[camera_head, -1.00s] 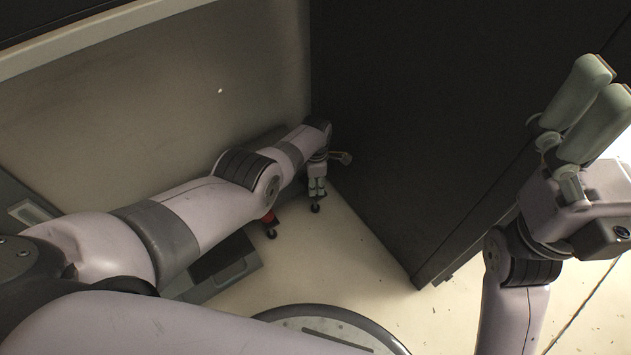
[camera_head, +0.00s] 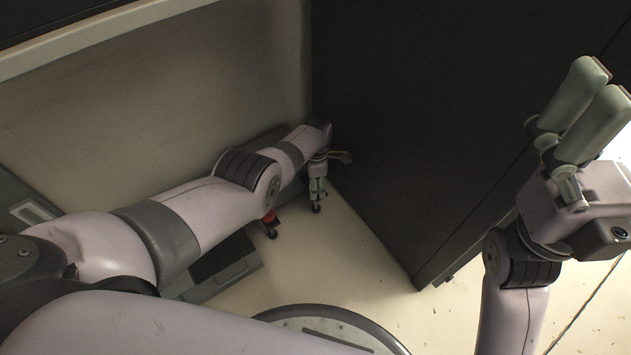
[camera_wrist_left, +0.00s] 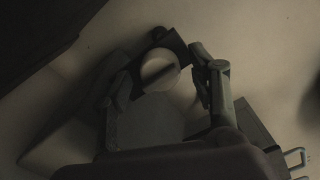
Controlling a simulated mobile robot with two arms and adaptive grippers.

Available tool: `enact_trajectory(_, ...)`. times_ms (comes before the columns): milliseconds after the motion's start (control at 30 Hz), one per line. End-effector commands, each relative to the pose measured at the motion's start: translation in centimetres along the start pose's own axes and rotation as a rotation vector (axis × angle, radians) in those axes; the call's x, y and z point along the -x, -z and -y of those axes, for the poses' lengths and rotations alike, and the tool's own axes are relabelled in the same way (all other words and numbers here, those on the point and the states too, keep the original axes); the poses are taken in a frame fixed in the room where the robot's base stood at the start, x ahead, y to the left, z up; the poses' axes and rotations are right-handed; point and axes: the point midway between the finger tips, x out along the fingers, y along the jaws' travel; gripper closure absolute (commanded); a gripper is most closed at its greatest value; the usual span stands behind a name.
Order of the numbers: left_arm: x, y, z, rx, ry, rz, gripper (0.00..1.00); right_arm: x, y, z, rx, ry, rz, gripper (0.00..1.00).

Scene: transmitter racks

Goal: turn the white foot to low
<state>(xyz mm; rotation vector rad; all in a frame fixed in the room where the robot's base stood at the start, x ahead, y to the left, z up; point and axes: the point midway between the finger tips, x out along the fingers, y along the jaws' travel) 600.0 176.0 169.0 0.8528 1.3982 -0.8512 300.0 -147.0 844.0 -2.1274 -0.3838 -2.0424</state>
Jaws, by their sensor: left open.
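The white foot (camera_wrist_left: 160,70) shows in the left wrist view as a pale round face with a dark bar across it, in front of a dark bracket. My left gripper (camera_wrist_left: 163,88) is open, with one finger on each side of this round face. I cannot tell whether the fingers touch it. In the head view my left gripper (camera_head: 317,191) points down at the far end of my left arm, low by the dark cabinet, and hides most of the foot. My right gripper (camera_head: 602,82) is raised at the right, away from the foot; its finger gap is unclear.
A red foot (camera_head: 269,217) with a black end stands just left of my left gripper. A tall dark cabinet (camera_head: 420,130) rises close on the right. A beige panel (camera_head: 150,120) stands behind my left arm. Pale floor (camera_head: 350,255) is open in front.

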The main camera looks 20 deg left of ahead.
Motion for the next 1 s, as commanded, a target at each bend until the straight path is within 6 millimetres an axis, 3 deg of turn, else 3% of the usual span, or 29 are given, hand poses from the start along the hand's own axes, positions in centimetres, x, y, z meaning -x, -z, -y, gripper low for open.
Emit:
enact_trajectory(533, 1.2, -0.3, -0.1, -0.003, 0.0, 0.003, 0.46, -0.1, 0.1, 0.0, 0.001, 0.0, -0.006, 0.06)
enact_trajectory(767, 3.0, 0.0, 0.1, 0.0, -0.001, 0.002, 0.46, -0.1, 0.1, 0.0, 0.0, 0.0, -0.006, 0.06)
enact_trajectory(1000, 6.7, -0.1, 0.0, 0.0, -0.003, 0.004, 0.46, -0.1, 0.1, 0.0, 0.0, 0.0, -0.006, 0.06)
